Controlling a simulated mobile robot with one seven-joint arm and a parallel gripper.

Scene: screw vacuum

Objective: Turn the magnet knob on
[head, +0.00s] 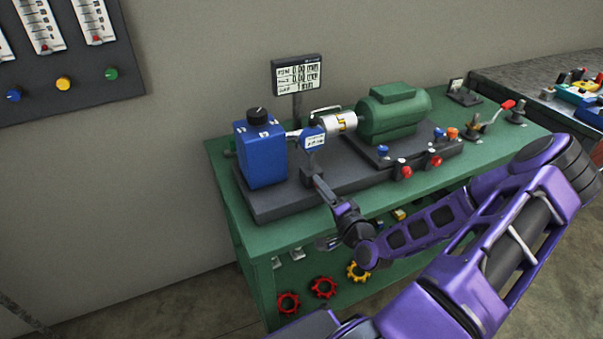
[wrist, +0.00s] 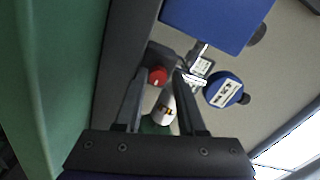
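A small red knob (wrist: 157,75) sits on a dark block (wrist: 165,57) in the wrist view; it looks like the magnet knob of the indicator stand. A blue round indicator (wrist: 223,90) is beside it, and also shows in the head view (head: 313,139). My gripper (wrist: 162,72) is open, its two dark fingers on either side of the red knob. Whether either finger touches it I cannot tell. In the head view my gripper (head: 318,184) is at the front of the bench, just below the indicator; the red knob is hidden there.
A blue box (head: 260,155) with a black top knob stands left of the stand. A silver coupling (head: 336,123) and green motor (head: 392,117) are behind and right. A display (head: 297,75) rises behind.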

